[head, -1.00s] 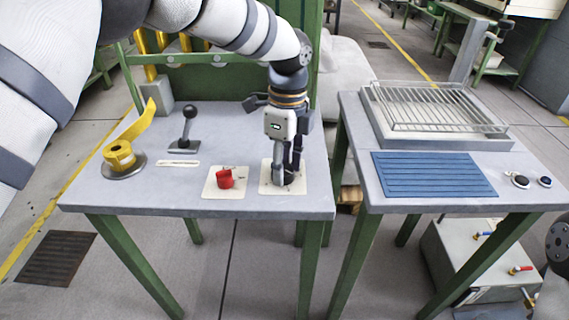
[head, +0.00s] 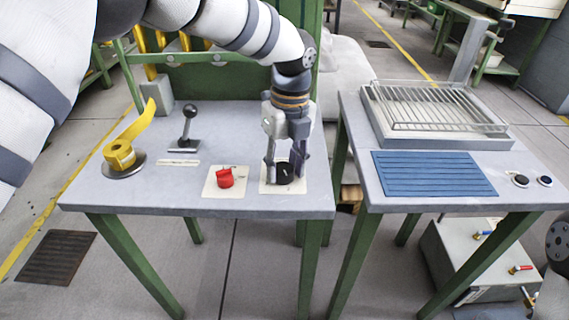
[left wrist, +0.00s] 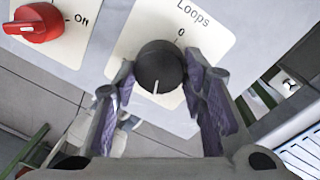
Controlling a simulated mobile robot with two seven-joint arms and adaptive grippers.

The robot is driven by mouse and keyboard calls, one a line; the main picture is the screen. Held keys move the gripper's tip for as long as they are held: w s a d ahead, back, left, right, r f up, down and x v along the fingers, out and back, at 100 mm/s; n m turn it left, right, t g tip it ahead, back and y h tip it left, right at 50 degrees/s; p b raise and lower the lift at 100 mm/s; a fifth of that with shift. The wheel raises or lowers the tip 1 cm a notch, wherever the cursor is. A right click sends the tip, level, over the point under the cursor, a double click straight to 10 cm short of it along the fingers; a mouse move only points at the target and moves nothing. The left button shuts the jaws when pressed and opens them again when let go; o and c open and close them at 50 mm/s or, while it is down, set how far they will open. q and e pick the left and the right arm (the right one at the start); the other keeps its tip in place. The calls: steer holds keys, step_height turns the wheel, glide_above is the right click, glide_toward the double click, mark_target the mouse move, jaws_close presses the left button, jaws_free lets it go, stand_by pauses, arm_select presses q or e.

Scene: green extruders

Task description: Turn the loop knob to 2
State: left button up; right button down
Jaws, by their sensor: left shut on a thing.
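The loop knob is a round black knob (left wrist: 160,65) on a cream plate (left wrist: 122,42) marked "Loops", with a "0" beside it in the left wrist view. Its white pointer line faces the bottom of that view, away from the "0". Other numbers on the plate are hidden or out of view. In the head view the knob (head: 285,172) sits near the front right corner of the left table. My left gripper (head: 285,179) points down over it and is shut on it, one finger on each side. My right gripper does not show.
A red knob (head: 224,179) on its own plate sits just left of the loop knob. Right of a gap, another table holds a wire rack (head: 435,108) and a blue mat (head: 433,174).

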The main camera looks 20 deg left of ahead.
mark_target(288, 168)
arm_select(q)
steer(key=shift+f, duration=0.1)
stand_by(0.3)
steer(key=o, duration=1.2)
steer(key=r, duration=1.2)
steer(key=shift+w+d, duration=0.3)
steer(key=shift+d, duration=0.05)
